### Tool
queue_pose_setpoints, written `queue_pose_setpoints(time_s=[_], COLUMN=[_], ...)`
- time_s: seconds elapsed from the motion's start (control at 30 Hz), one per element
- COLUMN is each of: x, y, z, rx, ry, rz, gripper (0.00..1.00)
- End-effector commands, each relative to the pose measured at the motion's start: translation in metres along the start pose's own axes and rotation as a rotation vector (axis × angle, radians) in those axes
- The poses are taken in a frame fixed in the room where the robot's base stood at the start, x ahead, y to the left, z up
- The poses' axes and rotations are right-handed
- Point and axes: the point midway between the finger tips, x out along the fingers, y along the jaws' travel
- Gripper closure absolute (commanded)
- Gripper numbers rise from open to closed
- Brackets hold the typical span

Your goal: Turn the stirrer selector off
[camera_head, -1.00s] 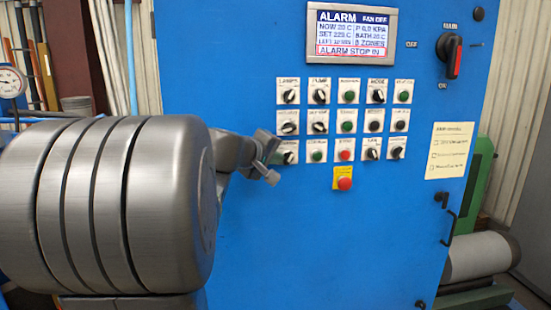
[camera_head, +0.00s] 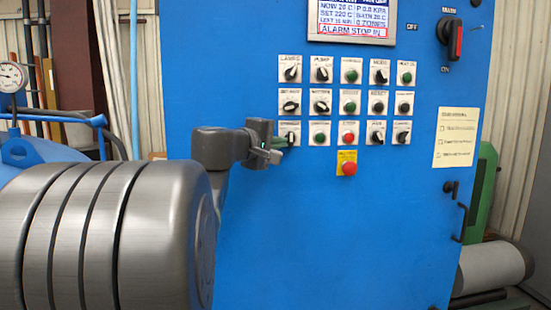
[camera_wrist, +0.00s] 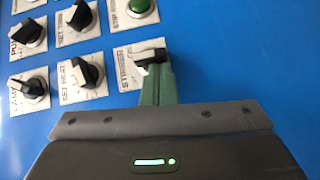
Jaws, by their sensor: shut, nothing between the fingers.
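The stirrer selector (camera_wrist: 150,56) is a black knob on a white plate with a "STIRRER" label in the wrist view. Its bar lies roughly crosswise in that picture. In the head view the selector (camera_head: 290,131) is at the bottom of the panel's left column, partly hidden by my gripper. My gripper (camera_wrist: 158,80) is shut and empty, its green fingers right at the knob's lower edge. I cannot tell whether they touch it. In the head view my gripper (camera_head: 281,143) reaches the plate from the left.
Other knobs stand close by, such as the set heat knob (camera_wrist: 86,72) and the lamps knob (camera_wrist: 33,89). A red emergency button (camera_head: 349,169) sits lower right on the blue cabinet (camera_head: 300,240). The alarm display (camera_head: 352,20) is above. The cabinet face below the controls is mostly bare.

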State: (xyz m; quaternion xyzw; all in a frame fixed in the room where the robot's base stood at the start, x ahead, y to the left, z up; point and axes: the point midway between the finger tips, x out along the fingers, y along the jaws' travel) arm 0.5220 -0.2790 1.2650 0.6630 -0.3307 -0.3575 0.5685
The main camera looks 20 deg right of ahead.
Motion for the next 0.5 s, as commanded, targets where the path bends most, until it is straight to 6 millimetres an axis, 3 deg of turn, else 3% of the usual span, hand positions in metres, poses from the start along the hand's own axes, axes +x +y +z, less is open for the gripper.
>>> queue_pose_setpoints(time_s=[0.03, 0.5], x=[0.0027, 0.0058], y=[-0.0111, -0.0175], z=[0.0043, 0.0079], rx=[-0.015, -0.211], ry=[-0.009, -0.011], rz=[0.019, 0.215], gripper=[1.00, 1.00])
